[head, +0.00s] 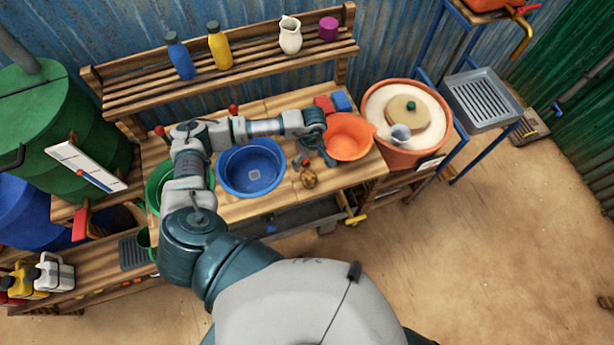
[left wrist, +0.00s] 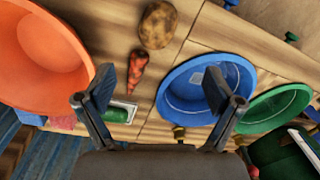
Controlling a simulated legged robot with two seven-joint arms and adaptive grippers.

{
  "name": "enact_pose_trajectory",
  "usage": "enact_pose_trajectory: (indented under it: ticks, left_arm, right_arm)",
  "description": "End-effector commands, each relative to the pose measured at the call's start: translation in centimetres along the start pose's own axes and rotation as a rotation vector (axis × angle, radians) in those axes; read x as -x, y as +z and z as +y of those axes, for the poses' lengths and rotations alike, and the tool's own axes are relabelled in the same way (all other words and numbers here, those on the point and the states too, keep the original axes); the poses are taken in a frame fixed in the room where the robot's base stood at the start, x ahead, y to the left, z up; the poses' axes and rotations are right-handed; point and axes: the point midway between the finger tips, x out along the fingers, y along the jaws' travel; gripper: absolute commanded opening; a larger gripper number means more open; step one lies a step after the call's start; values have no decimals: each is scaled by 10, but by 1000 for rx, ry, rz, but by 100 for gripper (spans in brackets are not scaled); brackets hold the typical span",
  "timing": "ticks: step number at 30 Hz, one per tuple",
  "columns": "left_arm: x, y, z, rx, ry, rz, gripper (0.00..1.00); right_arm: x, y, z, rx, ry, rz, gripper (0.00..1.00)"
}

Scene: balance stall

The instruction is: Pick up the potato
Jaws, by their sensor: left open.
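The brown potato (head: 308,179) lies on the wooden bench near its front edge, to the right of the blue basin. In the left wrist view the potato (left wrist: 158,25) shows whole at the top, beyond the fingertips. My left gripper (head: 312,151) is above the bench, behind the potato and between the blue and orange basins. Its fingers stand apart and empty in the left wrist view (left wrist: 168,90), and it does not touch the potato. An orange-red carrot (left wrist: 137,70) lies beside the potato, nearer the fingers. My right gripper is not in either view.
The blue basin (head: 250,168) is left of the potato and the orange basin (head: 348,136) is right of it. A green basin (head: 160,188) stands at the bench's left end. Red (head: 323,103) and blue (head: 341,101) blocks lie behind the orange basin.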

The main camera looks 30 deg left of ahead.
Motion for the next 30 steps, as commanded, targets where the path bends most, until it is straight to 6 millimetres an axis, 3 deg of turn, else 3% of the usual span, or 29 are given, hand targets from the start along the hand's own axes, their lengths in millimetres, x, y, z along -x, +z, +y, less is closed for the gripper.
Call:
enact_pose_trajectory:
  ticks: [3,9,14,24,30]
  left_arm:
    - [-26,3,0,1,-3,-1,92]
    - [-59,4,2,1,0,-1,92]
    - [-70,1,2,1,2,-3,92]
    - [-117,-6,3,1,2,-5,92]
    - [-120,-5,4,0,4,-4,92]
  right_arm:
    - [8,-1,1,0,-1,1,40]
    - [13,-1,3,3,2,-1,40]
    - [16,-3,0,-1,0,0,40]
    - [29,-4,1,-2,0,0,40]
    - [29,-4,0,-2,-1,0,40]
